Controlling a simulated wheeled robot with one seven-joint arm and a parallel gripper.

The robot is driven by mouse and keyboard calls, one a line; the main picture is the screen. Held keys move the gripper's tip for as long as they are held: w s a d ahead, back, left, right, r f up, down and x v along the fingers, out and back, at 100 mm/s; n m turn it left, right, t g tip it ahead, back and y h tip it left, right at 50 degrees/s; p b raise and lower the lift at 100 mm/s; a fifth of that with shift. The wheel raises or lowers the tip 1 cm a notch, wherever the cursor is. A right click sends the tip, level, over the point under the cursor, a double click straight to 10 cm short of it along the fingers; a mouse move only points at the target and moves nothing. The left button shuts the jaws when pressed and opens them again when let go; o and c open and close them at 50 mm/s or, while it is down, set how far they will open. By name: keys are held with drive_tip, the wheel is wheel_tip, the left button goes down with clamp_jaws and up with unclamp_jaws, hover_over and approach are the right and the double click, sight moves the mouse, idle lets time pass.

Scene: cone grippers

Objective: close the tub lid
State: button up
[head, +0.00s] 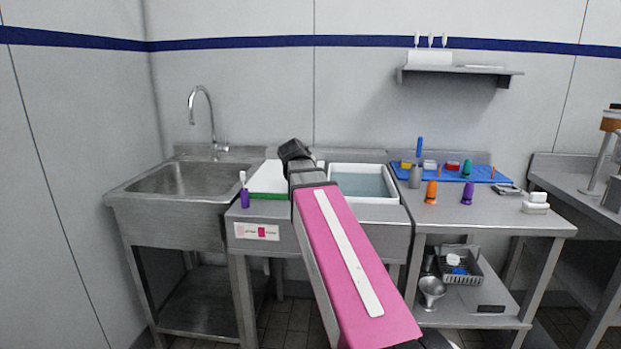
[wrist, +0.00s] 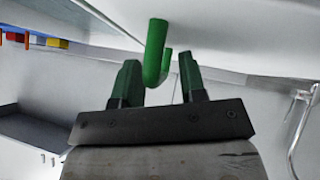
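The tub (head: 393,199) is a white-rimmed basin set in the steel counter, with pale blue-grey inside. It is open at the top, at least in the part I see. A white panel (head: 268,178) with a green front edge lies left of it, partly behind my arm; I cannot tell if it is the lid. In the wrist view, a green hook-shaped handle (wrist: 154,45) shows against a white surface (wrist: 230,25). My gripper (wrist: 159,62) is open, its two green fingers on either side of the handle, with gaps showing. In the head view my fingers are hidden behind my arm.
A steel sink (head: 180,180) with a tall faucet (head: 210,115) stands left. A purple bottle (head: 244,195) is at the counter's front left. The right table holds a blue mat (head: 440,175) and orange (head: 431,192) and purple (head: 468,193) cones. A wall shelf (head: 460,70) hangs above.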

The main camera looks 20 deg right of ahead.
drive_tip(key=v, duration=1)
drive_tip(key=shift+d, duration=0.2)
drive_tip(key=shift+s, duration=0.1)
drive_tip(key=shift+s+a, duration=0.1)
